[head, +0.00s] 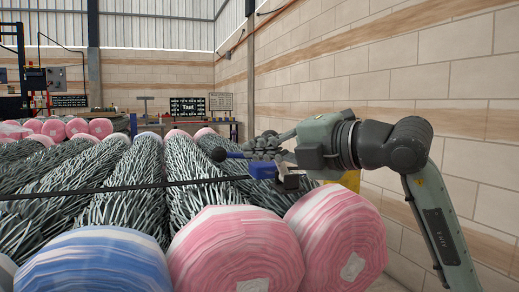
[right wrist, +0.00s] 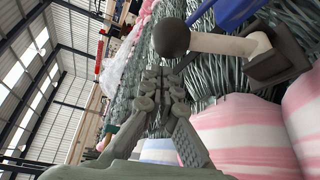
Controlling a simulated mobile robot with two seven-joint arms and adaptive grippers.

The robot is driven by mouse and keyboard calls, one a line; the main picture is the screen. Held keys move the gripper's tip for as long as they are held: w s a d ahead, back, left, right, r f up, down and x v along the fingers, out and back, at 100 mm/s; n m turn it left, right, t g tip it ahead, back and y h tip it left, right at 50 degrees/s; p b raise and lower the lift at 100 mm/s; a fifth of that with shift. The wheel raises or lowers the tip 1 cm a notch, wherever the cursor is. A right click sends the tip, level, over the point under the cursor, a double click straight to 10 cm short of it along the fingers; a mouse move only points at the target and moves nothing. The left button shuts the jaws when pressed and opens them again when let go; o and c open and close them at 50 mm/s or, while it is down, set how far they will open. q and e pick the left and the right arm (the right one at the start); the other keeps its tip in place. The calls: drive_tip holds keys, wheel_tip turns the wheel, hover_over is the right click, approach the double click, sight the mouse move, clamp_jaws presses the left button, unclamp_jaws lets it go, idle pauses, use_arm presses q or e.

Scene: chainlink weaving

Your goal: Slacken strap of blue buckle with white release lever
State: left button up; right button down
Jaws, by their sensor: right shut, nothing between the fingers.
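The blue buckle (head: 262,170) sits at the right end of a dark strap (head: 120,188) that runs across the wire rolls. In the right wrist view, part of the blue buckle (right wrist: 235,12) shows at the top edge. Its white release lever (right wrist: 225,44) carries a dark ball knob (right wrist: 171,38) and meets a dark bracket (right wrist: 280,60). My right gripper (head: 257,147) is shut and empty, just above the buckle. In the right wrist view its fingertips (right wrist: 160,76) are below the knob in the picture; contact cannot be told. My left gripper is out of view.
Several rolls of grey wire mesh (head: 125,190) lie side by side, with pink (head: 235,250) and blue (head: 95,262) wrapped ends in front. A dark sign (head: 187,108) behind reads "Taut". A brick wall (head: 400,70) stands at the right.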

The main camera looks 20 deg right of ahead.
drive_tip(key=shift+w+d+r, duration=0.15)
drive_tip(key=shift+d+r, duration=0.1)
drive_tip(key=shift+d, duration=0.5)
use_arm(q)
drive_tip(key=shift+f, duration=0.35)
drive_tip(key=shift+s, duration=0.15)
use_arm(e)
drive_tip(key=shift+d, duration=0.1)
